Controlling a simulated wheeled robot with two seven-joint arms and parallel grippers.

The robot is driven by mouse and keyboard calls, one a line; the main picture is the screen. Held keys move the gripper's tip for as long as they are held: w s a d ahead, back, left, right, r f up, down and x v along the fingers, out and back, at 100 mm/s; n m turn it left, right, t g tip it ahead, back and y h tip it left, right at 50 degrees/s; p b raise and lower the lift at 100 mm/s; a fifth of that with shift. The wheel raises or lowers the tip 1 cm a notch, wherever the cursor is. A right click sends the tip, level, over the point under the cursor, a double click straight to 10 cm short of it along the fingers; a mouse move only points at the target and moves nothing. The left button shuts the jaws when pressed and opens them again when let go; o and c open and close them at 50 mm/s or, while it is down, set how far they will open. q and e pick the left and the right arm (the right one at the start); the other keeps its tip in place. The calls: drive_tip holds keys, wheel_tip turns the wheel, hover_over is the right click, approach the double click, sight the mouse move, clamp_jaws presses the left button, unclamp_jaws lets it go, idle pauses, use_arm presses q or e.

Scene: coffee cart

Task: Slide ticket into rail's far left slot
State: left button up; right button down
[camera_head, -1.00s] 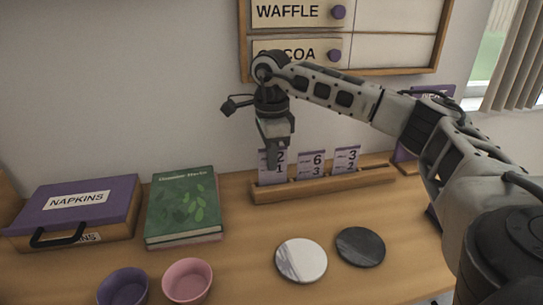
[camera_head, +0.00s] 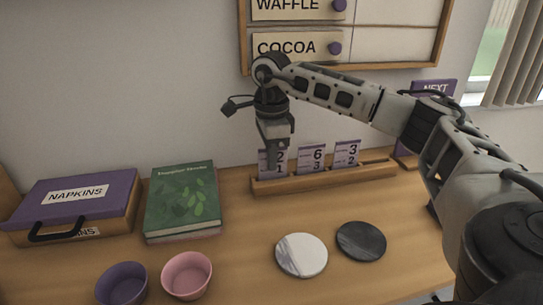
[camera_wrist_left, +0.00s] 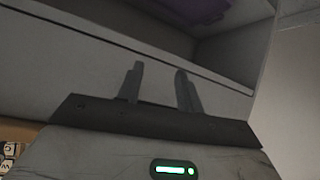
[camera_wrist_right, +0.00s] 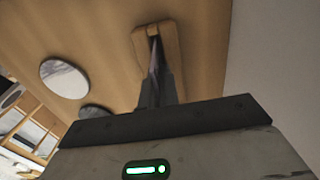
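The ticket marked 2 and 1 (camera_head: 280,170) stands upright at the left end of the wooden rail (camera_head: 330,184). My right gripper (camera_head: 270,150) points down from above and is shut on this ticket, covering part of its upper half. The ticket's lower edge meets the rail at the far left; how deep it sits I cannot tell. In the right wrist view the rail (camera_wrist_right: 142,38) lies beyond the closed fingers (camera_wrist_right: 157,90). Two other tickets, a 6 (camera_head: 311,158) and a 3 (camera_head: 347,153), stand to its right. My left gripper (camera_wrist_left: 160,85) is open and empty, seen only in its wrist view.
A green book (camera_head: 182,200) and a purple napkin box (camera_head: 85,195) lie left of the rail. Two bowls (camera_head: 187,275) and white (camera_head: 302,255) and black (camera_head: 361,241) coasters are in front. A wall board (camera_head: 395,50) hangs above. A pale shelf (camera_wrist_left: 95,60) is near my left gripper.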

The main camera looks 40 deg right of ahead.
drive_tip(key=c, duration=1.6)
unclamp_jaws()
